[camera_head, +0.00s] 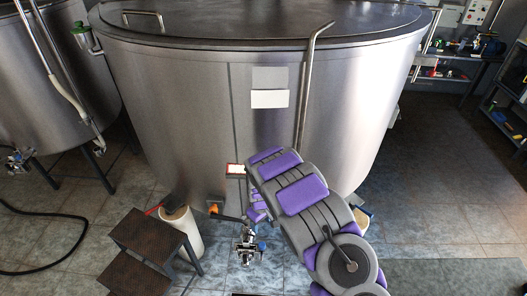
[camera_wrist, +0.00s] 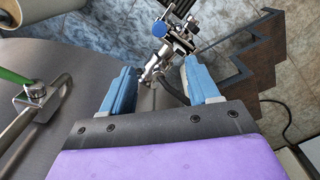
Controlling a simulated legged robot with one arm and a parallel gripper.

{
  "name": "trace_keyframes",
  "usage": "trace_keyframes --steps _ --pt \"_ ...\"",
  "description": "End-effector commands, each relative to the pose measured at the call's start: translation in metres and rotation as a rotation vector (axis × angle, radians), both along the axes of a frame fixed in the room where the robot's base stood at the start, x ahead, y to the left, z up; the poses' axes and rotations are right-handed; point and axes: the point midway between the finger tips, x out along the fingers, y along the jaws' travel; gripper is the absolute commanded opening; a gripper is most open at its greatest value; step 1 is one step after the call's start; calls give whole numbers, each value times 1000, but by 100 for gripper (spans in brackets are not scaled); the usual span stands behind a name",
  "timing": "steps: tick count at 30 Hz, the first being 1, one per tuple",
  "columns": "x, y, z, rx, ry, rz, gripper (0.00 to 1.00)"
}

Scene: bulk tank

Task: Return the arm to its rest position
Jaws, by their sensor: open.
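My arm (camera_head: 302,195) reaches from the lower right of the head view up against the front of a large steel tank (camera_head: 180,110). In that view, its far end bends down behind the arm, and the fingertips are hidden. In the wrist view my gripper (camera_wrist: 157,72) has its two blue fingers spread apart. A metal valve with a blue handle (camera_wrist: 172,38) shows just beyond the fingertips. Its pipe lies in line with the gap, and I cannot tell if a finger touches it. A similar outlet valve (camera_head: 248,250) shows low in front of the tank.
Dark steps (camera_head: 150,236) and a pale cylinder (camera_head: 182,232) stand left of the valve. A second tank (camera_head: 45,80) is at the left, with a black hose (camera_head: 40,216) on the tiles. Shelves (camera_head: 460,75) line the back right. Floor at the right is clear.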

Motion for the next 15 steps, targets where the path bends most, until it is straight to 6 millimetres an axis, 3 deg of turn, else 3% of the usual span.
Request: trace_keyframes --steps 5,8,15 --pt "0 -3 4 -4 -1 -8 61" --pt "0 -15 17 -17 -3 -34 61" --pt "-15 -66 81 -68 -4 -170 61"
